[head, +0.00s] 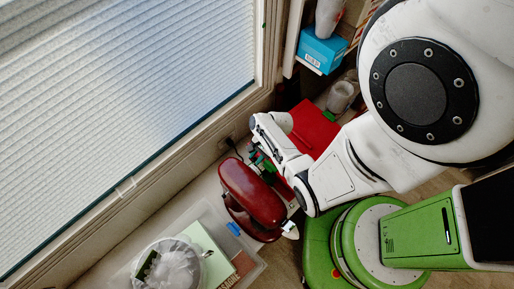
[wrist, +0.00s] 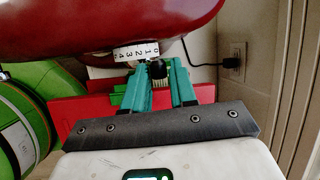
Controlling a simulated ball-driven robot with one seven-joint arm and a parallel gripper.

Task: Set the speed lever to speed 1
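The dark red stand mixer (head: 252,195) stands beside the window; its body also fills the top of the wrist view (wrist: 110,25). A white speed scale (wrist: 136,51) on its underside shows digits, with 0 at the right end and higher numbers to the left. The speed lever has a black knob (wrist: 157,70) below the 0 end of the scale. My gripper (wrist: 158,66) has its teal fingers apart, one on each side of the knob. I cannot tell whether either finger touches it. In the head view my gripper (head: 262,163) is beside the mixer, and the lever is hidden.
A red flat object (head: 314,128) lies behind my arm. A clear tray (head: 215,222) and a lined bin (head: 168,268) are in front of the mixer. A blue box (head: 322,48) sits on a shelf. A black plug (wrist: 231,62) is in the wall outlet.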

